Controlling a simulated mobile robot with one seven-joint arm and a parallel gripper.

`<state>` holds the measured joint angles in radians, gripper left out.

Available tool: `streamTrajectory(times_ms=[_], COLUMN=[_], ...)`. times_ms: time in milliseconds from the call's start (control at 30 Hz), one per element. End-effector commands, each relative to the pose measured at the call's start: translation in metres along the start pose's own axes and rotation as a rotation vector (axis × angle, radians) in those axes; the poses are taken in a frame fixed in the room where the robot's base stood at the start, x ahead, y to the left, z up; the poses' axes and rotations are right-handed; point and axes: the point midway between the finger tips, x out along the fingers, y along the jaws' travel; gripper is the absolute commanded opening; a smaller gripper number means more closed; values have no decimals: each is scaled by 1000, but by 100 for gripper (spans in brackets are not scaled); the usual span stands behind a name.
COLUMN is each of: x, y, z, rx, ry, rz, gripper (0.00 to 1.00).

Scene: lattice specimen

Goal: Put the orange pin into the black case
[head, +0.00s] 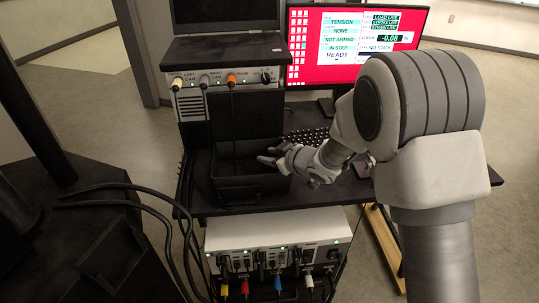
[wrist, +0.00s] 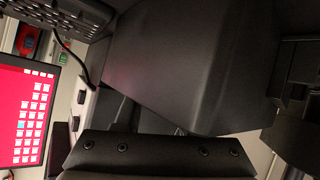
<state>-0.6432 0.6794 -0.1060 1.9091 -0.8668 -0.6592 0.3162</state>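The black case (head: 252,190) stands open on the dark desk, its lid (head: 245,116) raised at the back. My gripper (head: 267,156) is over the right part of the case's opening, reaching in from the right. Its fingertips are small and dark against the case, so I cannot tell whether they are apart or hold anything. I cannot make out a loose orange pin in either view. An orange plug (head: 231,79) sits in the instrument panel above the case. In the wrist view a large dark surface (wrist: 190,70) fills the middle; I cannot tell which part it is.
A keyboard (head: 308,136) lies right of the case, before a red-screened monitor (head: 340,45), which also shows in the wrist view (wrist: 25,110). The instrument unit (head: 192,104) stands behind the case. A white box with coloured plugs (head: 275,243) sits below the desk. Black cables (head: 150,205) hang at left.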

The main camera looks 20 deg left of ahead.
Motion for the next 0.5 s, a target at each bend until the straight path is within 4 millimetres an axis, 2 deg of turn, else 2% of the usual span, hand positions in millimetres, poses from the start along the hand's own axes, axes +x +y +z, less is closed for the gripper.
streamTrajectory(times_ms=[33,100,133,233,500], x=[1,1,1,1,-4], y=[0,0,0,1,2], z=[30,30,30,30,29], rx=[10,11,11,12,14], ry=[-56,-55,-56,-56,-55], rz=[4,5,5,5,6], gripper=[68,68,45,62,62])
